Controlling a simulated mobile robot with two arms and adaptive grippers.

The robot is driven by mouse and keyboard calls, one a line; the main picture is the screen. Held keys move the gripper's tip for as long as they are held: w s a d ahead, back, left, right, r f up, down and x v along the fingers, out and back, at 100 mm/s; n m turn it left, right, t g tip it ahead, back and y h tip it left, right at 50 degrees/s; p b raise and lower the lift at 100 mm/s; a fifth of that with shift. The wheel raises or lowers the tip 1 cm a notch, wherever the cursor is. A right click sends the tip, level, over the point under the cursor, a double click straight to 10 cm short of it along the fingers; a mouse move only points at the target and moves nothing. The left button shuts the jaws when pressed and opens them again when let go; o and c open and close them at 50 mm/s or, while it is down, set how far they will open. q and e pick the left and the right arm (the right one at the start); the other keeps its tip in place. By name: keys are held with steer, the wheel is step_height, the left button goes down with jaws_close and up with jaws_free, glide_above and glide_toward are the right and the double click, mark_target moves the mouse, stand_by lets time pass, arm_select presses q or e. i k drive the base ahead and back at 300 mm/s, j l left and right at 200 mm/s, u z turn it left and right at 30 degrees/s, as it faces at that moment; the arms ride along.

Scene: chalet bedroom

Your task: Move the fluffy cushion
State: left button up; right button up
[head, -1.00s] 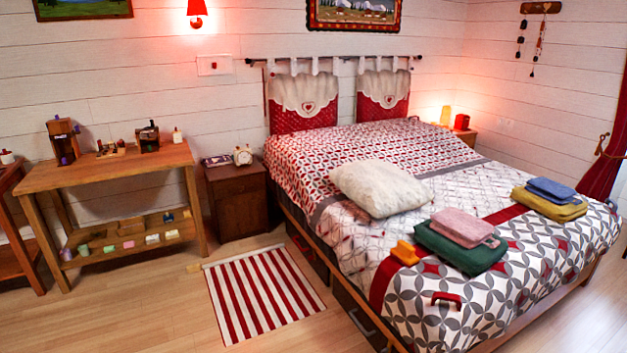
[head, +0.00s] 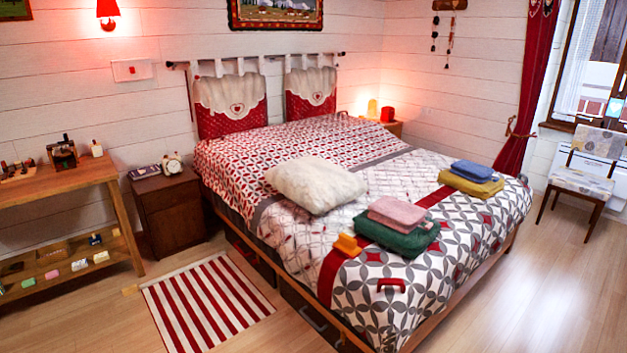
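The fluffy cushion (head: 315,184) is cream white and plump. It lies on the near-left half of the bed (head: 395,165), close to the bed's left edge, on the patterned red, white and grey cover. Neither of my grippers shows in the head view.
Beside the cushion lie folded pink (head: 397,212) and green (head: 397,235) cloths, an orange object (head: 348,245) and a red handle-like object (head: 391,285). Blue and yellow folded cloths (head: 471,180) lie farther right. A striped rug (head: 207,303), nightstand (head: 168,209) and shelf table (head: 65,190) stand left.

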mark_target(319, 185)
steer(key=i+j+z, duration=0.1)
steer(key=i+j, duration=0.2)
steer(key=i, duration=0.25)
steer(key=i+j, duration=0.35)
steer(key=i, duration=0.2)
steer(key=i+j+z, duration=0.15)
steer(key=i+j, duration=0.2)
steer(key=i, duration=0.15)
